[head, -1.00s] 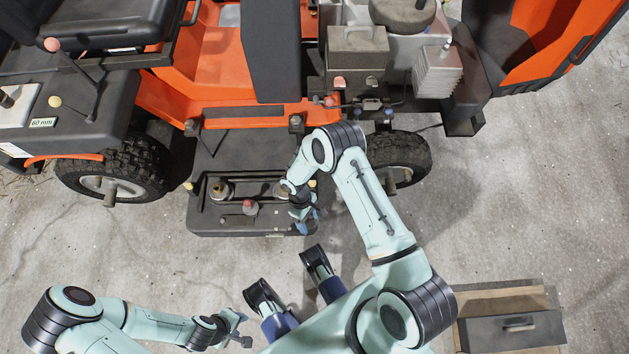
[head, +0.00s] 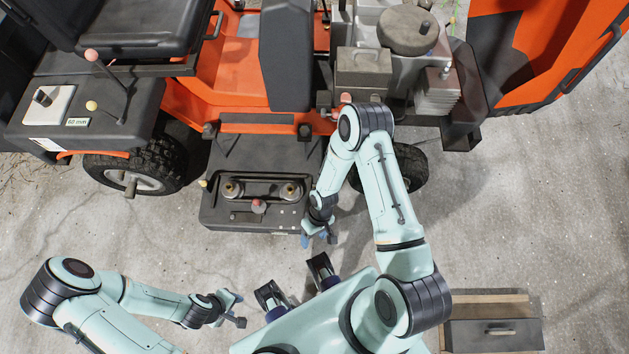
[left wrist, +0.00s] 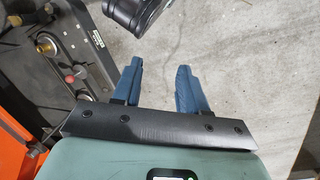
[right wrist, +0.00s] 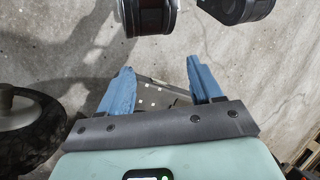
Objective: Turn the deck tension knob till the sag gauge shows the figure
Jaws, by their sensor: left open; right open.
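The mower deck (head: 217,158) carries two brass-topped pulleys (head: 231,189) and a red-topped knob (head: 259,206) on a slotted bracket between them. The knob also shows in the left wrist view (left wrist: 81,71). Small pale marks (left wrist: 98,39) lie near the deck's edge; I cannot read them. My right gripper (head: 320,238) is open and empty by the deck's front right corner, apart from the knob. My left gripper (head: 238,308) is open and empty over the floor, in front of the deck. I cannot tell which part is the sag gauge.
A black side console (head: 112,104) holds a small label or display (head: 78,122), a black knob on a pale plate (head: 43,98) and ball-topped levers. The engine (head: 405,35) stands behind my right arm. Concrete floor is otherwise clear.

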